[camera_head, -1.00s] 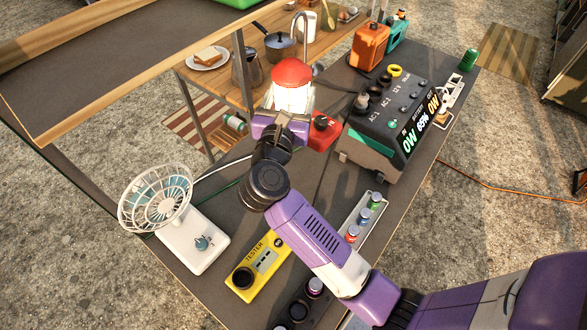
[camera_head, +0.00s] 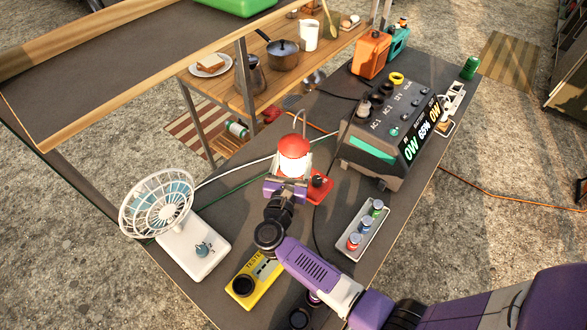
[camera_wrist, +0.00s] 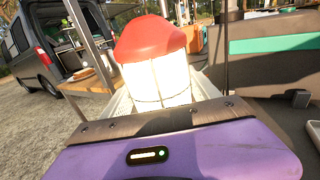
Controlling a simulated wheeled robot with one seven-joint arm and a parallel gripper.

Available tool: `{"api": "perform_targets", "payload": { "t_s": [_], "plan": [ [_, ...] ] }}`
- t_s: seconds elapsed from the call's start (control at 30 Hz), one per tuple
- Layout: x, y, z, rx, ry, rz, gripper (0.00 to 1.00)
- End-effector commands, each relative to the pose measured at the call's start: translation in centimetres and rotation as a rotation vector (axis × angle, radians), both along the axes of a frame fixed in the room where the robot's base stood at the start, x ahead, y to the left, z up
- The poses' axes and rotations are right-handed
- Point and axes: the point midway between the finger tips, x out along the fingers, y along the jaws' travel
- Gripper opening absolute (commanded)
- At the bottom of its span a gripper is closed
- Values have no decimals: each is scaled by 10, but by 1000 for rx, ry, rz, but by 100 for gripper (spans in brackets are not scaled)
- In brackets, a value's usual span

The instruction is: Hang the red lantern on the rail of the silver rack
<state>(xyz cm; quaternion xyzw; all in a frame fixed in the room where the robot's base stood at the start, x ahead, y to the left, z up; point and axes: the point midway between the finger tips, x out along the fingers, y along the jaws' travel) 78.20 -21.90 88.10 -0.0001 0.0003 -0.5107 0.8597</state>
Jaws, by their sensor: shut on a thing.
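The red lantern (camera_head: 294,147) has a red cap, a lit white globe and a thin wire handle standing up on top. My gripper (camera_head: 287,187) is shut on it, and the lantern looks about upright in the head view. A red part with a dark knob (camera_head: 319,184) shows at its lower right and seems to belong to it. In the wrist view the lantern (camera_wrist: 153,60) stands just beyond my purple gripper (camera_wrist: 170,122), which hides its lower part. I cannot tell how high it is over the table. I cannot make out the silver rack for certain.
A power station (camera_head: 378,158) stands right of the lantern. A white fan (camera_head: 195,245), a yellow tester (camera_head: 262,268) and a tray of small cans (camera_head: 350,247) are on the dark table (camera_head: 225,290). A wooden shelf with a pot (camera_head: 284,58) and kettle lies behind.

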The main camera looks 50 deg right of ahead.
Motion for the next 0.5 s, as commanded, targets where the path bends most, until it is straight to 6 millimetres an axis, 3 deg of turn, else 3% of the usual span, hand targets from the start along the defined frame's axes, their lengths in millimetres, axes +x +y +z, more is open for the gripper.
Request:
{"api": "perform_targets", "payload": {
  "t_s": [0.5],
  "plan": [
    [1,0,-44,-3,-4,0,0]
  ]
}}
